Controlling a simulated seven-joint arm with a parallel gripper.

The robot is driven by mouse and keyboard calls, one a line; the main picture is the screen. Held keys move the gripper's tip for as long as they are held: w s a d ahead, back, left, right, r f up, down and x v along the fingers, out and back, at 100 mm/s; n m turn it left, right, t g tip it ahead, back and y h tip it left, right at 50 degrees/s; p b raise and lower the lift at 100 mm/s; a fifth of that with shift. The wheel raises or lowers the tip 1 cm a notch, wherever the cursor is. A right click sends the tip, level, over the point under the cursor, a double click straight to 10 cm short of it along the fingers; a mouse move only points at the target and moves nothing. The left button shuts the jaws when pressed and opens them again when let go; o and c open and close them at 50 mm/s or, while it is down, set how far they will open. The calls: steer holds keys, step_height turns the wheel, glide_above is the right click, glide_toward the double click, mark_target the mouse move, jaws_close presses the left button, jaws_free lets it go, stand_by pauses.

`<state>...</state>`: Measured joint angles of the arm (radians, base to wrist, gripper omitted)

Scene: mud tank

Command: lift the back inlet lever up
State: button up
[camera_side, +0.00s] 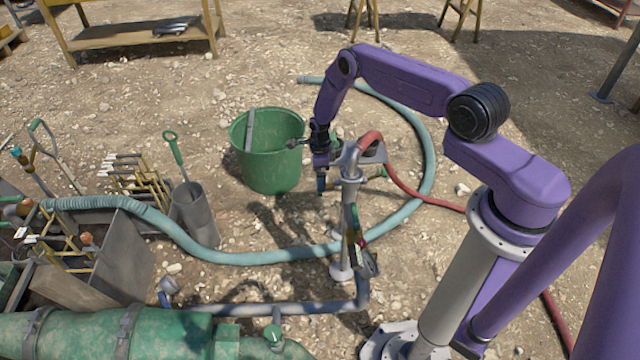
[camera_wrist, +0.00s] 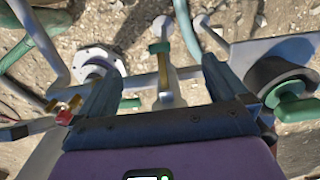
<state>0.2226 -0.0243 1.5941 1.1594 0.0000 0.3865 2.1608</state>
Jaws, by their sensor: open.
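The standpipe (camera_side: 347,215) rises from the ground with a red hose at its top. Short brass fittings with green ends (camera_side: 376,175) sit by its upper part. In the wrist view a brass piece with a pale green end (camera_wrist: 162,72) lies on a grey pipe between my fingers; it may be the back inlet lever, but I cannot tell for sure. My gripper (camera_side: 321,187) points down just left of the standpipe top. In the wrist view my gripper (camera_wrist: 160,68) has its fingers wide apart with nothing held between them.
A green bucket (camera_side: 268,160) stands behind and left of my gripper. A red-handled fitting (camera_side: 358,240) is lower on the standpipe. A dark round part with a green knob (camera_wrist: 292,103) is right of my fingers. A teal hose (camera_side: 260,257) curves across the gravel.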

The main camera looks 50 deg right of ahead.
steer(key=shift+f, duration=4.55)
steer(key=c, duration=1.5)
steer(key=shift+c, duration=0.2)
steer(key=shift+a+r, duration=0.1)
steer(key=shift+r, duration=0.1)
steer(key=shift+w+a+r, duration=0.3)
steer(key=shift+r, duration=0.25)
